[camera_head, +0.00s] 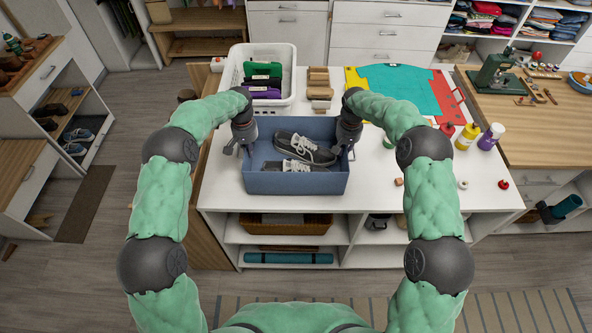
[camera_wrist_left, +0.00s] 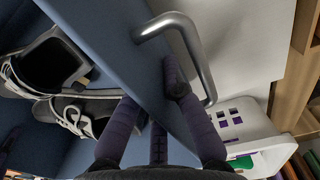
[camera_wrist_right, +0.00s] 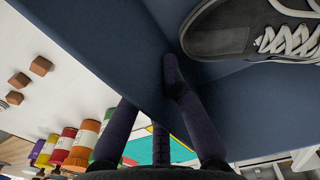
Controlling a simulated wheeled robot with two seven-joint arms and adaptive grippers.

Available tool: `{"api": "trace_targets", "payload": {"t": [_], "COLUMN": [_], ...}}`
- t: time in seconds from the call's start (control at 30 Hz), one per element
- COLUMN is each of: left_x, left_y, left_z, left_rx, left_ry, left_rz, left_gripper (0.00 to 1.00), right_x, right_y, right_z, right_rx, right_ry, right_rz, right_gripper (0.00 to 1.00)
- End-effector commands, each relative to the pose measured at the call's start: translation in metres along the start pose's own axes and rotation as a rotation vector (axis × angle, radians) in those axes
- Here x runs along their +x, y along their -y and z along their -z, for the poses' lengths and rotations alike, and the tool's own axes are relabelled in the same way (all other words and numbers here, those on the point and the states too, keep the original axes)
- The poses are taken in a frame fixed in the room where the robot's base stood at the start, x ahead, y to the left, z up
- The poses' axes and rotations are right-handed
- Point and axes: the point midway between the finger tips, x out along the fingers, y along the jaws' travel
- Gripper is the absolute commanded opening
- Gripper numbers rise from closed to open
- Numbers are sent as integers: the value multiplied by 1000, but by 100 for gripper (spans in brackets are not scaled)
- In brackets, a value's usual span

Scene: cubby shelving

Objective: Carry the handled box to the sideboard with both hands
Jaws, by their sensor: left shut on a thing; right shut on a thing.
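The handled box (camera_head: 296,184) is blue and open-topped, with dark sneakers (camera_head: 304,149) inside. It is at the front of the white table; I cannot tell whether it touches the top. My left gripper (camera_head: 239,146) is shut on its left wall, and the left wrist view shows the fingers on both sides of that wall (camera_wrist_left: 115,35) beside a metal handle (camera_wrist_left: 188,35). My right gripper (camera_head: 347,149) is shut on its right wall (camera_wrist_right: 110,45). A wood-topped cabinet (camera_head: 36,62) stands left and a wood-topped counter (camera_head: 552,130) right; I cannot tell which is the sideboard.
A green sewing machine (camera_head: 497,72) occupies the right counter. Floor (camera_head: 130,130) is clear left of the table.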

Motion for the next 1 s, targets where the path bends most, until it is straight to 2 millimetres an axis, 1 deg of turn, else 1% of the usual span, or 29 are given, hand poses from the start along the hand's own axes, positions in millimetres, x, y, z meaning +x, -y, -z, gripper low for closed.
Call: {"api": "trace_targets", "payload": {"t": [0.33, 0.4, 0.43, 0.47, 0.8, 0.87, 0.97, 1.0], "left_x": [14, 14, 14, 13, 12, 8, -4, -10], "left_y": [1, 1, 0, 0, 0, 0, 0, 0], "left_z": [1, 0, 0, 0, 0, 1, 1, 1], "left_rx": [-1, 0, 0, 0, 0, 0, 0, 0], "left_ry": [-3, 0, 0, 0, -1, -2, -4, -4], "left_rz": [1, 1, 1, 1, 0, 0, 0, 0], "left_gripper": [0, 23, 31, 32, 32, 32, 32, 32], "right_x": [13, 14, 13, 13, 13, 13, 13, 13], "right_y": [-1, 0, 0, 0, 0, 0, 0, 0], "right_z": [1, 0, 0, 0, 0, 0, 0, 0], "right_rx": [1, 0, 0, 0, 0, 0, 0, 0], "right_ry": [-4, 0, 0, 0, 0, 0, 0, 0], "right_rz": [0, -1, -1, 0, 0, 0, 0, 0], "right_gripper": [0, 23, 31, 32, 32, 32, 32, 32]}}
